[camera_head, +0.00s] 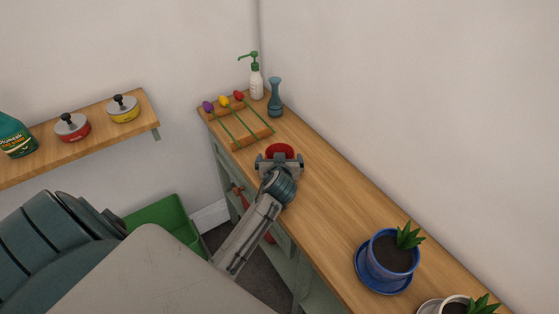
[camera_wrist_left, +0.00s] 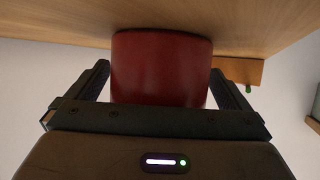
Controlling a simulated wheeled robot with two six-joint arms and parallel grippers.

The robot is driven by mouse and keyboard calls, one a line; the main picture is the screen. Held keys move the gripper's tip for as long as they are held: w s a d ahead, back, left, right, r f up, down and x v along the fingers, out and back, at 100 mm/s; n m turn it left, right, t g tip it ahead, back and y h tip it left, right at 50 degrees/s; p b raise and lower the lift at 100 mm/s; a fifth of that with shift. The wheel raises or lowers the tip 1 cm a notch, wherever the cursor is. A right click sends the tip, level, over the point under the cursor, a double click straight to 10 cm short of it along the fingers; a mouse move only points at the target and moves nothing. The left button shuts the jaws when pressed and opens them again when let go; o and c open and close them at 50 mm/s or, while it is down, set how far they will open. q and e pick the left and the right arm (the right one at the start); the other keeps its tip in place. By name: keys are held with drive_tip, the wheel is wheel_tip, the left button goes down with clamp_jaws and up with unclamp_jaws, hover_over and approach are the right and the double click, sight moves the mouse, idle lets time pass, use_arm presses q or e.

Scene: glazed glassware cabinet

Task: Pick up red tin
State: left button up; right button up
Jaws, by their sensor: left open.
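The red tin (camera_head: 280,150) stands on the wooden counter (camera_head: 322,205), partly hidden behind my left gripper in the head view. In the left wrist view the red tin (camera_wrist_left: 161,68) fills the space between the two fingers. My left gripper (camera_head: 279,162) is open, with one finger on each side of the tin. In the wrist view a narrow gap shows between the tin and each finger of the gripper (camera_wrist_left: 158,90). My right gripper is not in view.
A blue plant pot (camera_head: 390,262) stands nearer on the counter. A wall shelf (camera_head: 97,127) holds two lidded pots. A green bin (camera_head: 165,222) is below.

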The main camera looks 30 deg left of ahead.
use_arm(q)
drive_tip(key=shift+d, duration=0.1)
drive_tip(key=shift+c, duration=0.2)
drive_tip(key=c, duration=1)
drive_tip(key=shift+o, duration=0.2)
